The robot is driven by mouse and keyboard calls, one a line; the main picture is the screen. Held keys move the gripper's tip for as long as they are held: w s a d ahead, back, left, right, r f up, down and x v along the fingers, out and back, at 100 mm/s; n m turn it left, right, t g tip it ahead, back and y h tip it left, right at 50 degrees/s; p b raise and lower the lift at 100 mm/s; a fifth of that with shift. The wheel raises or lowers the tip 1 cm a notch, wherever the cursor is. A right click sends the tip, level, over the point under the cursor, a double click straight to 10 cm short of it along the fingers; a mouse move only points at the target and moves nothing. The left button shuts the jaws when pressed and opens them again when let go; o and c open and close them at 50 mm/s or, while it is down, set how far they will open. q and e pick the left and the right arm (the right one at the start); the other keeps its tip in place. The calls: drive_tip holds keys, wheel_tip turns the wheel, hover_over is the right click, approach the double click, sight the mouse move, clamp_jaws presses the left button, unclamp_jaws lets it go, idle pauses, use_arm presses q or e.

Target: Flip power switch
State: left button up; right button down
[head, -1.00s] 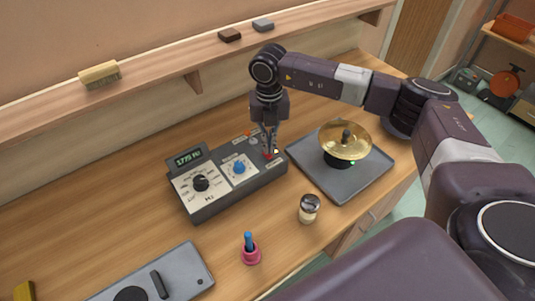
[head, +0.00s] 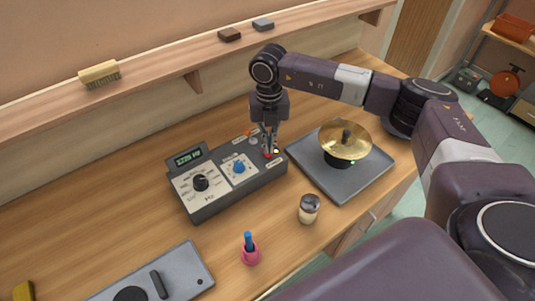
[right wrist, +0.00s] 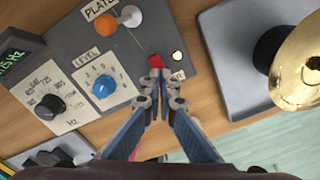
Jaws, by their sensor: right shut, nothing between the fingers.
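The control box (head: 215,203) is a grey unit on the wooden bench. The small red power switch (right wrist: 155,61) is at its right end, beside a lit pale indicator lamp (right wrist: 177,56). My right gripper (right wrist: 157,78) is shut and empty, pointing down at the box. Its fingertips are right at the red switch; I cannot tell whether they touch it. In the head view the right gripper (head: 268,151) partly covers that end of the box. My left gripper is not in view.
The box carries a lit display (head: 187,157), a black dial (head: 201,183), a blue dial (right wrist: 102,87) and an orange knob (right wrist: 105,26). To its right a brass plate (head: 345,138) stands on a grey tray (head: 352,189). A jar (head: 309,208) and pink holder (head: 250,256) stand in front.

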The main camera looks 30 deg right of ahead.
sight(269, 156)
drive_tip(key=shift+f+b, duration=0.95)
drive_tip(key=shift+f, duration=0.35)
idle(0.4)
drive_tip(key=shift+s, duration=0.1)
drive_tip(key=shift+r+p, duration=0.6)
drive_tip(key=shift+r, duration=0.25)
drive_tip(key=shift+r+p, duration=1.45)
drive_tip(key=shift+r, duration=1.25)
